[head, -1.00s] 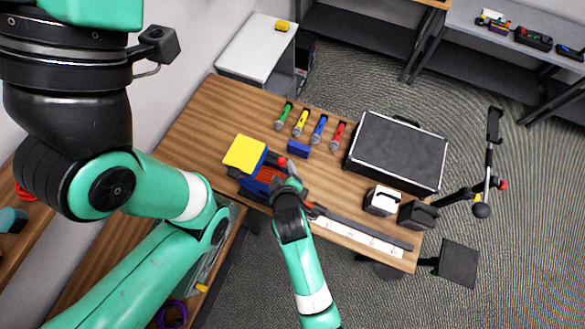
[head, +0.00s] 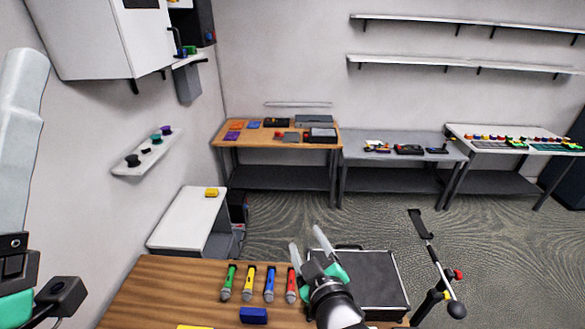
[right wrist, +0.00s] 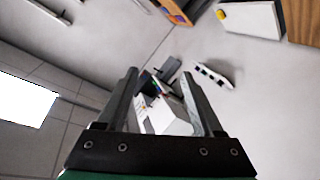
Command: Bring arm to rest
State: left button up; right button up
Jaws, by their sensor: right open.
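My right gripper (head: 305,238) is raised in the lower middle of the head view, above the table and in front of the black case. Its two fingers point up and stand apart with nothing between them. In the right wrist view the open fingers (right wrist: 163,78) frame the distant wall, a white cabinet and a shelf. Parts of my left arm fill the left edge of the head view; its gripper does not show.
A wooden table (head: 150,290) carries green, yellow, blue and red microphones, a blue block (head: 253,315) and a black case (head: 375,280). A jointed stand (head: 437,262) is to the right. A white cabinet (head: 185,215) stands behind. The floor beyond is open.

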jog(key=s+d+r+m+t+h, duration=0.1)
jog(key=s+d+r+m+t, duration=0.2)
jog(key=r, duration=0.6)
jog(key=s+d+r+t, duration=0.1)
jog(key=d+r+t, duration=0.1)
jog(key=d+r, duration=0.55)
jog(key=s+d+r+m+t+h, duration=0.1)
jog(key=s+d+r+m+t, duration=0.15)
jog(key=r, duration=0.85)
jog(key=s+d+r+m+t, duration=0.25)
jog(key=s+r+t, duration=0.25)
jog(key=s+r, duration=0.75)
notch_tip(320, 180, down, 17)
jog(key=b, duration=1.5)
jog(key=shift+s+a+f+m+y, duration=0.2)
jog(key=shift+s+a+m+y, duration=0.1)
jog(key=shift+s+y, duration=0.15)
notch_tip(320, 180, up, 12)
jog(key=p, duration=1.2)
jog(key=shift+r, duration=0.2)
